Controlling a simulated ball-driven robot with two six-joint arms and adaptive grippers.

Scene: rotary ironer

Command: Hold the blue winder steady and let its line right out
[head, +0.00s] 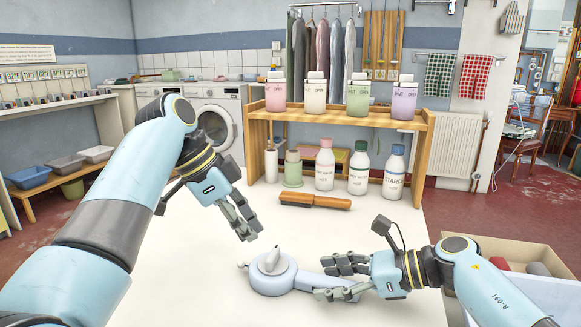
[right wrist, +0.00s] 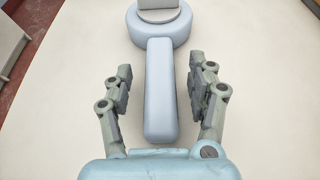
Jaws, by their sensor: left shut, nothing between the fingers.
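The blue winder (head: 268,284) lies on the white table at front centre, a round body with a grey-white raised part on top and a small pale tab at its left. Its straight handle points right; the handle also shows in the right wrist view (right wrist: 160,95). My right gripper (head: 330,277) is open, its fingers on either side of the handle with a gap on both sides. My left gripper (head: 248,226) is shut and empty, above and slightly left of the winder. I cannot make out any let-out line.
A brown-handled brush (head: 315,201) lies behind the winder. A wooden shelf (head: 340,118) with several bottles and jars stands at the back of the table. A cardboard box (head: 500,248) stands at the right. The table left of the winder is clear.

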